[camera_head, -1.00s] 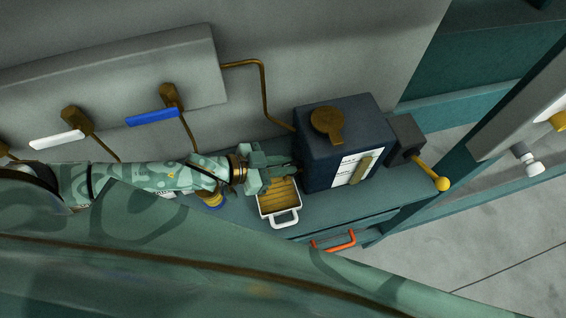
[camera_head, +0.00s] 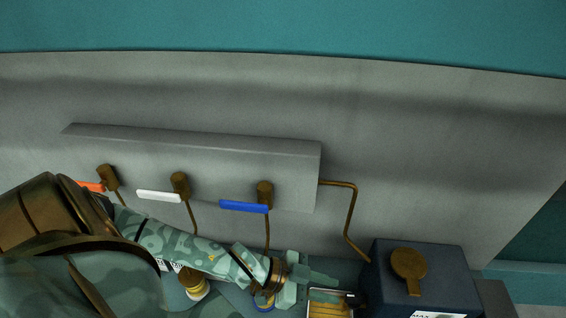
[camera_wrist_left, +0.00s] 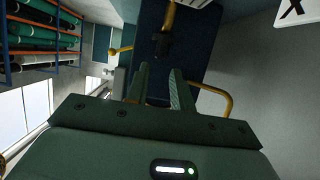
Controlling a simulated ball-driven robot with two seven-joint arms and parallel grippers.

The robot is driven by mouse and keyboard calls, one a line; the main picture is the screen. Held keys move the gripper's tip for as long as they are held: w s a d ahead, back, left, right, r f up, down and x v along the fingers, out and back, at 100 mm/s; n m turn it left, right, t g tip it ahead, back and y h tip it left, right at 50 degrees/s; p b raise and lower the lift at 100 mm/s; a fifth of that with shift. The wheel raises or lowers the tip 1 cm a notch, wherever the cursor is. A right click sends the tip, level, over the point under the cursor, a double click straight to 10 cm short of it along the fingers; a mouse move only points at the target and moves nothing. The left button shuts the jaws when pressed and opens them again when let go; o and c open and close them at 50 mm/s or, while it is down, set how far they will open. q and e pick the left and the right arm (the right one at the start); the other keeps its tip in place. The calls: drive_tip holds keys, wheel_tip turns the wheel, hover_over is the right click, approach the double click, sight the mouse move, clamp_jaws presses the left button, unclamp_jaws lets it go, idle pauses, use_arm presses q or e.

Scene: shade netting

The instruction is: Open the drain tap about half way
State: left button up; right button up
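A dark blue tank (camera_head: 425,283) with a brass cap (camera_head: 408,264) stands at the lower right of the head view. My left gripper (camera_head: 346,290) is beside its left face, fingers toward it. In the left wrist view my left gripper (camera_wrist_left: 161,68) is open, with a gap between its fingers. A dark brass fitting (camera_wrist_left: 162,44), perhaps the drain tap, shows just beyond the fingertips on the dark tank face (camera_wrist_left: 170,75). I cannot tell how far it is turned or whether the fingers touch it. My right gripper is not in view.
A wall panel (camera_head: 200,150) carries taps with orange (camera_head: 92,186), white (camera_head: 158,196) and blue (camera_head: 243,207) handles. A brass pipe (camera_head: 350,210) runs from it to the tank. A white-rimmed tray (camera_head: 332,294) lies under my left gripper.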

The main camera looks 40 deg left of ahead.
use_arm(q)
drive_tip(key=v, duration=1.1)
drive_tip(key=shift+p, duration=0.45)
drive_tip(key=shift+d+f, duration=0.1)
drive_tip(key=shift+f, duration=0.05)
